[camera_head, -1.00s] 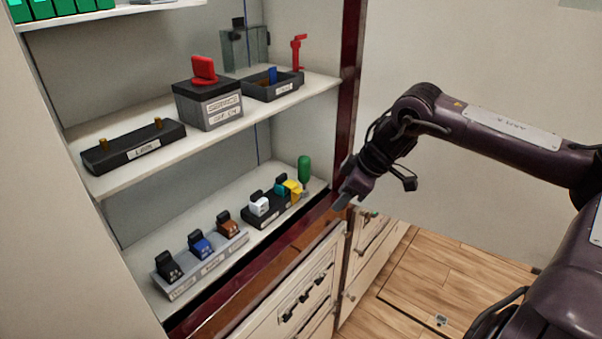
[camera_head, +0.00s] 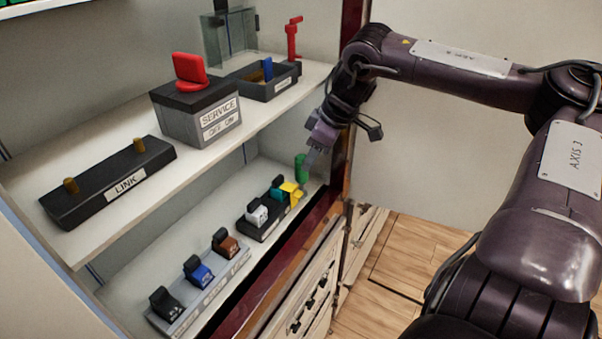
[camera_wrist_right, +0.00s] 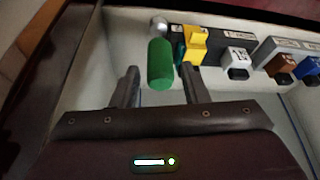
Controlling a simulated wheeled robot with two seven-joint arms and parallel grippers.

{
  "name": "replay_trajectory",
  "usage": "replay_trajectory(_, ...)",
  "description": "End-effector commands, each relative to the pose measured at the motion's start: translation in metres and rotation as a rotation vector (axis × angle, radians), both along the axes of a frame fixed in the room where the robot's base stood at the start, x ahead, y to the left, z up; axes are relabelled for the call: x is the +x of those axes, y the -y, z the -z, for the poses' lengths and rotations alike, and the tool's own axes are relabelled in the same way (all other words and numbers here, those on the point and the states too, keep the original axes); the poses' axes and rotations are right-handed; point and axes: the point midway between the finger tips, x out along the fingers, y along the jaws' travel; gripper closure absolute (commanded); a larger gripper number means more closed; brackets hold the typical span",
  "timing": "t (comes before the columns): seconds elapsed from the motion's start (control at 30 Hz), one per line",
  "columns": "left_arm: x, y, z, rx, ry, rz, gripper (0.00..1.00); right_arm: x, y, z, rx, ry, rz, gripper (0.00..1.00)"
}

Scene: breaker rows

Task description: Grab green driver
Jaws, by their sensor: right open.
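In the right wrist view the green handle (camera_wrist_right: 160,64) lies ahead of my fingertips, a little nearer the right finger in the picture. My right gripper (camera_head: 312,156) is open and empty, close to the driver. In the right wrist view its two fingers (camera_wrist_right: 160,82) are spread apart with the driver's end between their lines, not clasped. My left gripper is not in view.
A black block with yellow, teal and white switches (camera_head: 262,228) sits next to the driver. A grey row with brown, blue and black switches (camera_head: 205,290) lies further left. The upper shelf (camera_head: 95,238) overhangs with a SERVICE box (camera_head: 196,122). A dark red cabinet post stands right of the driver.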

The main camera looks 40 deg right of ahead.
Motion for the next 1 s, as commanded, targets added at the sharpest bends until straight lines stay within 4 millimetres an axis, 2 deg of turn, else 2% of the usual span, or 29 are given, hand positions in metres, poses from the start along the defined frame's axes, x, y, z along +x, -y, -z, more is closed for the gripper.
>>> replay_trajectory(0.17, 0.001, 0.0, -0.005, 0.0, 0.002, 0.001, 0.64, 0.007, -0.004, 0.022, -0.002, -0.005, -0.001, 0.59)
replay_trajectory(0.3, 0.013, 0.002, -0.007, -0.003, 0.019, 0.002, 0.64, 0.012, -0.006, 0.036, -0.002, -0.004, 0.0, 0.59)
replay_trajectory(0.47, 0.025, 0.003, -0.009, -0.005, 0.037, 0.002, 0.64, 0.016, -0.008, 0.043, 0.0, 0.0, -0.001, 0.59)
replay_trajectory(0.67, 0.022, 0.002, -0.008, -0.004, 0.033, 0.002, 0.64, 0.016, -0.008, 0.043, -0.001, 0.001, -0.001, 0.59)
replay_trajectory(0.93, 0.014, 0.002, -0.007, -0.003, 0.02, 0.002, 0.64, 0.016, -0.008, 0.043, 0.0, 0.001, -0.001, 0.92)
replay_trajectory(1.0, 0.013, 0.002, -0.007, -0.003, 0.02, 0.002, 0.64, 0.016, -0.008, 0.042, -0.001, 0.001, -0.001, 0.94)
